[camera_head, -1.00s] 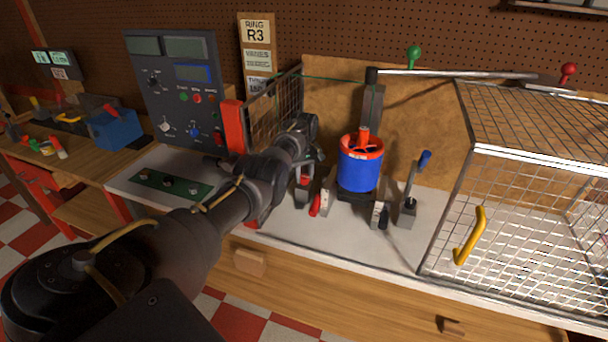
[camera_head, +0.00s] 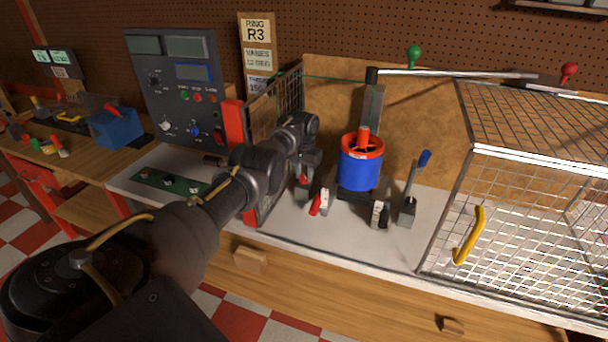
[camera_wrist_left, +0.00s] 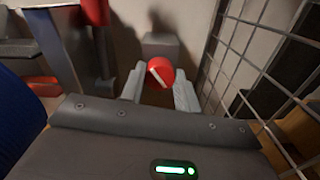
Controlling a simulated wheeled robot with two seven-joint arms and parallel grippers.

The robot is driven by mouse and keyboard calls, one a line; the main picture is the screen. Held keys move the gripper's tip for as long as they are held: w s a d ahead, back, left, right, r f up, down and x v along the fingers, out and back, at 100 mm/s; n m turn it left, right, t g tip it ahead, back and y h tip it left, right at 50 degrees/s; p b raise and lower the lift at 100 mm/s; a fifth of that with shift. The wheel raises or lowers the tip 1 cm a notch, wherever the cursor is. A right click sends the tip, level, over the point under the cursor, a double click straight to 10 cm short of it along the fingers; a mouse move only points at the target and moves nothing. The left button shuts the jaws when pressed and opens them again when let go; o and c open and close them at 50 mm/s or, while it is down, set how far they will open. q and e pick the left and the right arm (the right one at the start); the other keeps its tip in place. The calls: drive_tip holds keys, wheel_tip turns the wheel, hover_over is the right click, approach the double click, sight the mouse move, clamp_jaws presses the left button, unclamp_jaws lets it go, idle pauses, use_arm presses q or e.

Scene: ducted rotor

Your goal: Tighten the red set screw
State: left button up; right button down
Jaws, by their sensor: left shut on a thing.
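The red set screw (camera_wrist_left: 160,71) has a round red head with a pale slot or mark across it. In the left wrist view it sits between the two grey fingers of my left gripper (camera_wrist_left: 160,88), in front of a grey block (camera_wrist_left: 160,46). The gripper is shut on it. In the head view my left gripper (camera_head: 303,183) is low beside the blue ducted rotor (camera_head: 359,172) with its red top ring, on its left. The wrist hides most of the screw there.
A wire mesh panel (camera_head: 276,102) stands close to my wrist, also along the right of the wrist view (camera_wrist_left: 250,60). Red-handled and black-handled clamps (camera_head: 316,205) (camera_head: 383,216) flank the rotor. A blue-tipped lever (camera_head: 413,187) and a wire cage (camera_head: 530,210) are to the right.

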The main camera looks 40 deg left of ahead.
sight(304, 176)
use_arm(q)
drive_tip(key=m+b, duration=0.1)
drive_tip(key=m, duration=0.2)
drive_tip(key=shift+m, duration=0.3)
drive_tip(key=shift+m+b, duration=0.4)
drive_tip(key=shift+m, duration=1.4)
drive_tip(key=o, duration=1)
drive_tip(key=shift+c, duration=0.2)
wheel_tip(304, 176, up, 11)
drive_tip(key=p, duration=1.1)
